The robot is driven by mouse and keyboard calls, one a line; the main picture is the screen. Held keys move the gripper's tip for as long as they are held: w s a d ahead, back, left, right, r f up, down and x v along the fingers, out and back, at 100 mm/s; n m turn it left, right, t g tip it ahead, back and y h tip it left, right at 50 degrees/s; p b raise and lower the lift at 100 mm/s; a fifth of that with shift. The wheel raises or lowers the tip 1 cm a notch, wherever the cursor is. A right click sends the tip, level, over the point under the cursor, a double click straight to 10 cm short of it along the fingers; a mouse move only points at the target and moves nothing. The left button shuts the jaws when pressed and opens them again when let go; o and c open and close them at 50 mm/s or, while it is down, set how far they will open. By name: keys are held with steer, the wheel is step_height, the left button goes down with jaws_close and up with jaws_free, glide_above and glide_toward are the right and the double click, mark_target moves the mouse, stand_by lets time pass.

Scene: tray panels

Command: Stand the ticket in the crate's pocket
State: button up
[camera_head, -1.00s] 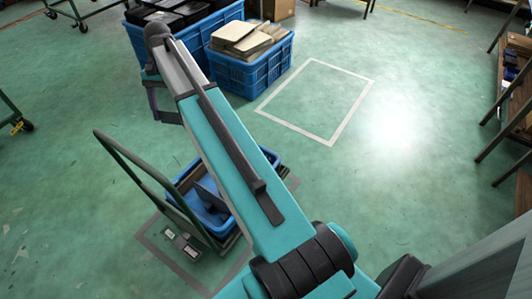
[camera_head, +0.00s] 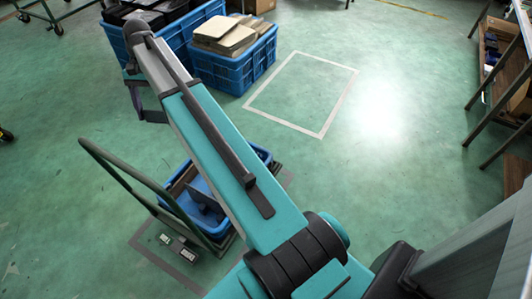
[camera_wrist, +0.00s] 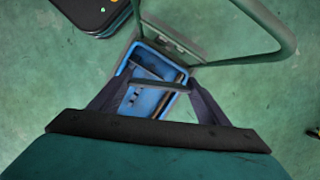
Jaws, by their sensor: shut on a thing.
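A blue crate (camera_head: 262,155) stands on a low trolley, partly hidden behind my arm in the head view. In the wrist view the crate (camera_wrist: 122,68) lies below my gripper, with its inside partly visible. My gripper (camera_wrist: 159,84) is shut on a thin dark strip, which appears to be the ticket (camera_wrist: 158,84) seen nearly edge-on. The strip spans between the dark fingers, over the crate's opening. How far above the crate it is, I cannot tell. In the head view the gripper (camera_head: 148,113) shows at upper left, and the ticket cannot be made out. The pocket is not clearly distinguishable.
The trolley's dark green handle (camera_head: 128,178) arches up beside the crate; it also shows in the wrist view (camera_wrist: 285,25). Larger blue crates (camera_head: 235,72) with stacked boards stand at the back. A shelf (camera_head: 505,95) is at right. The middle floor is clear.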

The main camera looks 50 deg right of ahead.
steer(key=s+d+f+m+t+b, duration=0.1)
steer(key=s+d+f+m+b, duration=0.3)
steer(key=d+f+m+b, duration=0.3)
steer(key=s+d+f+m+t+h+b, duration=0.1)
steer(key=s+d+f+m+b, duration=0.3)
steer(key=d+f+m+b, duration=0.4)
steer(key=s+d+f+m+t+b, duration=0.3)
steer(key=d+f+m+b, duration=0.4)
steer(key=d+f+b, duration=1)
steer(key=s+d+f, duration=0.1)
steer(key=d+f, duration=0.2)
steer(key=f, duration=0.4)
steer(key=d+f, duration=0.4)
steer(key=f, duration=0.4)
steer(key=shift+s+m+h, duration=0.4)
steer(key=shift+f+b, duration=0.15)
steer(key=shift+b, duration=0.25)
step_height(320, 180, down, 8)
steer(key=b, duration=0.8)
steer(key=shift+f, duration=0.65)
steer(key=shift+f, duration=0.35)
